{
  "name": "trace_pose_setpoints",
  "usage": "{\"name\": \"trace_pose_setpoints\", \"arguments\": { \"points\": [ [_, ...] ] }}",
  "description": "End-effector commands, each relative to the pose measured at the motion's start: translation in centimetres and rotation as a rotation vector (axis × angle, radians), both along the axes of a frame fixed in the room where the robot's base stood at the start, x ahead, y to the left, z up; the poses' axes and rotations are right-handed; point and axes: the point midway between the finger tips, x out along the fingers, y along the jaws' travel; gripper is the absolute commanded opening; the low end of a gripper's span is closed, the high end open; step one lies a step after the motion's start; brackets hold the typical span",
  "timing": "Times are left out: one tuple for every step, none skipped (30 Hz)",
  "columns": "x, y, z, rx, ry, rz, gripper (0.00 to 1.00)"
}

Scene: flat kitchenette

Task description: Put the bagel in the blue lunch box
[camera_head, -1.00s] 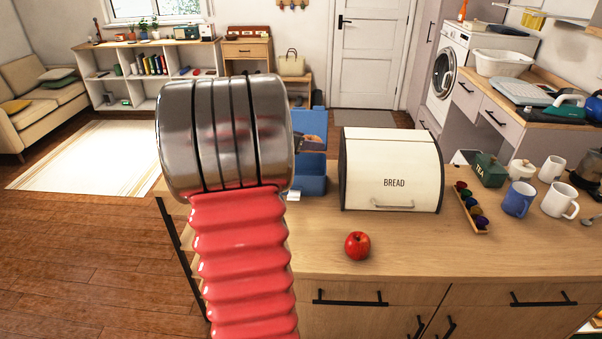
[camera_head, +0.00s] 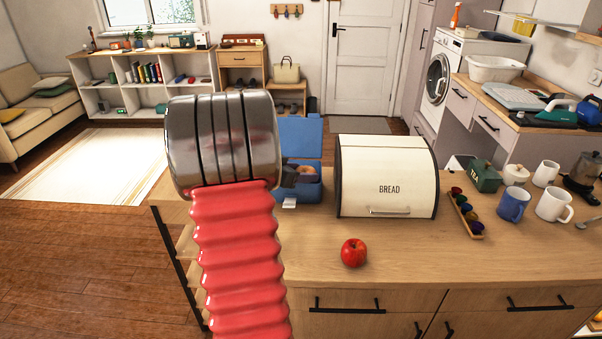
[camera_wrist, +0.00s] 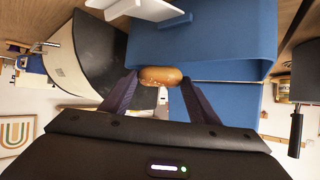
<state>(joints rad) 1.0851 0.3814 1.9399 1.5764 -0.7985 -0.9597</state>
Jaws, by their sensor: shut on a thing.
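The blue lunch box (camera_head: 308,192) stands on the counter left of the bread bin, with its lid (camera_head: 300,137) raised at the back. The tan bagel (camera_head: 306,168) shows at the box's opening, and its lower part is hidden behind the front wall. My gripper (camera_wrist: 159,80) is shut on the bagel (camera_wrist: 160,76), with one dark finger on each side, in the wrist view. The blue box (camera_wrist: 225,40) fills the space around it there. I cannot tell whether the bagel touches the box floor. In the head view my arm hides most of the gripper.
The cream bread bin (camera_head: 385,178) stands close to the right of the lunch box. A red apple (camera_head: 353,253) lies in front on the wooden counter (camera_head: 420,255). A rack of coloured pods (camera_head: 466,212), mugs (camera_head: 513,204) and a tea tin (camera_head: 486,177) stand farther right.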

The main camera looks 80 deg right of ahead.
Motion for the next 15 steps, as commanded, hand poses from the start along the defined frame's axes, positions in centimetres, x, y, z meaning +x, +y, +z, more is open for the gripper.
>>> {"name": "trace_pose_setpoints", "arguments": {
  "points": [
    [0.02,-0.01,-0.21,-0.001,0.001,0.001,0.5],
    [0.03,-0.01,-0.26,-0.001,0.001,0.001,0.5],
    [0.04,-0.02,-0.26,-0.001,0.0,0.001,0.5],
    [0.05,-0.02,-0.24,-0.001,0.0,0.002,0.5],
    [0.05,-0.01,-0.23,-0.002,-0.001,0.001,0.5],
    [0.05,-0.01,-0.23,-0.001,0.0,0.002,0.5],
    [0.07,-0.01,-0.23,-0.001,0.0,0.002,0.5],
    [0.07,-0.01,-0.23,-0.001,0.0,0.002,0.5],
    [0.07,-0.01,-0.25,-0.001,0.0,0.002,0.5],
    [0.07,-0.01,-0.29,-0.001,0.0,0.002,0.5],
    [0.07,0.0,-0.37,-0.001,0.0,0.002,0.5],
    [0.08,0.0,-0.46,-0.001,0.0,0.002,0.5],
    [0.08,0.0,-0.52,-0.002,-0.001,0.001,0.5],
    [0.08,0.0,-0.58,-0.002,-0.001,0.001,0.5],
    [0.09,0.0,-0.66,-0.002,-0.001,0.001,0.5]
  ]
}}
